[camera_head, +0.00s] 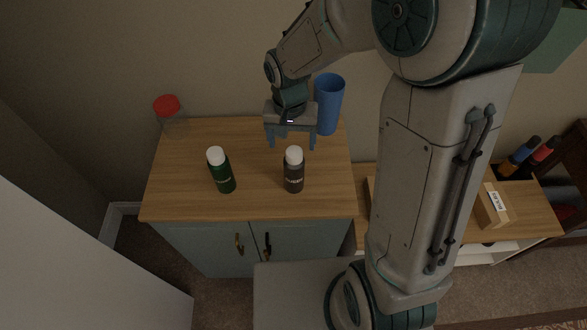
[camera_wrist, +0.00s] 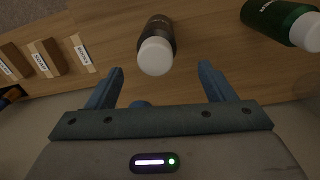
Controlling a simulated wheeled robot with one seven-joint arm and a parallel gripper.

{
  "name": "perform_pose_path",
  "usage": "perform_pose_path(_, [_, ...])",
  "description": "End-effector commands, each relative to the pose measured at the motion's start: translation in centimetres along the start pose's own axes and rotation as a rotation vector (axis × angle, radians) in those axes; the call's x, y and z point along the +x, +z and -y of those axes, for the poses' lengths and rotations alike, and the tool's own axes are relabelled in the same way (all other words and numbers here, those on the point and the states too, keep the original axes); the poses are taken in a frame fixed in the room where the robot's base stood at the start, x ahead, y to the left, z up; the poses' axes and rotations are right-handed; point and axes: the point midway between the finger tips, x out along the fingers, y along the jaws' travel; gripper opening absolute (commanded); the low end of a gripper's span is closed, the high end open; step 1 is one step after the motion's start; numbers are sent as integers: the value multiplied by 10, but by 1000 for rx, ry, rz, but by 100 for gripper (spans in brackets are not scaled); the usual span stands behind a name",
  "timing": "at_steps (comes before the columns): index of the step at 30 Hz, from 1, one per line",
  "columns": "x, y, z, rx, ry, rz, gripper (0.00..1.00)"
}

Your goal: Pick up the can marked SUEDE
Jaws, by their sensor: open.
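Two cans with white caps stand on the wooden cabinet top. One is dark brown-grey (camera_head: 294,179), the other dark green (camera_head: 222,176). Each has pale lettering too small to read surely, so I cannot tell which is marked SUEDE. My gripper (camera_head: 291,146) is open and empty, pointing down just behind and above the brown-grey can. In the wrist view the brown-grey can (camera_wrist: 158,38) lies ahead, in line with the gap between the fingers. The green can (camera_wrist: 278,20) is at the upper right, outside the fingers.
A blue cup (camera_head: 328,103) stands at the back right of the cabinet top (camera_head: 190,205), close to my gripper. A red-lidded clear jar (camera_head: 168,112) is at the back left. To the right, a lower shelf holds labelled boxes (camera_head: 491,206) and several dark bottles (camera_head: 524,153).

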Motion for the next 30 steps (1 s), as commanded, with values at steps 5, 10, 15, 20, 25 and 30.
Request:
perform_pose_path(5, [12,1,0,1,0,1,76])
perform_pose_path(10, [30,4,-3,-1,2,5,76])
perform_pose_path(15, [52,6,-4,0,1,4,76])
perform_pose_path(20, [62,5,-4,1,0,0,76])
perform_pose_path(25, [62,5,-4,1,-1,-1,76])
perform_pose_path(30, [62,5,-4,1,-1,-1,45])
